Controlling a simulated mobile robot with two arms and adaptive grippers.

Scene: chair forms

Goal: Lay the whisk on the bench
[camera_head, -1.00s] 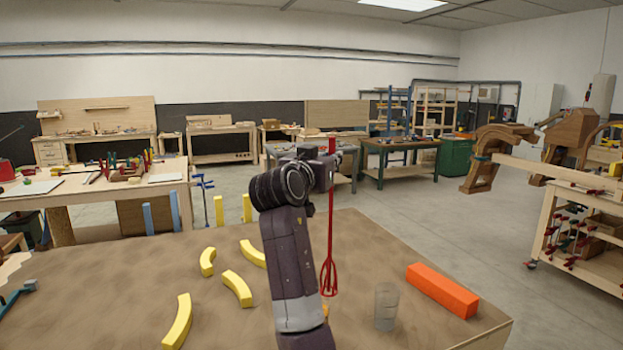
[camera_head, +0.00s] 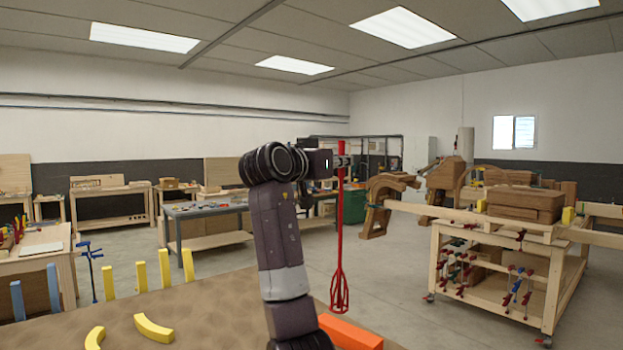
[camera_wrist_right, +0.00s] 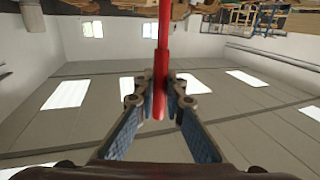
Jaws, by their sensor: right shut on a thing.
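The red whisk (camera_head: 339,289) hangs upright, its wire end down, in the head view. My right gripper (camera_head: 342,161) is shut on the upper part of its handle. In the right wrist view the red handle (camera_wrist_right: 163,45) runs between the two fingers (camera_wrist_right: 160,98). Nothing shows beneath the whisk's wire end as touching it. A brown-topped bench (camera_head: 215,305) is at the bottom of the head view, near me. Which bench the task means cannot be told. My left gripper is not in view.
On the brown top are an orange block (camera_head: 349,333) and yellow curved pieces (camera_head: 153,328). Several upright yellow and blue bars stand at its far edge. A wooden trolley (camera_head: 492,240) with clamps is at the right. Open grey floor (camera_head: 395,270) lies between.

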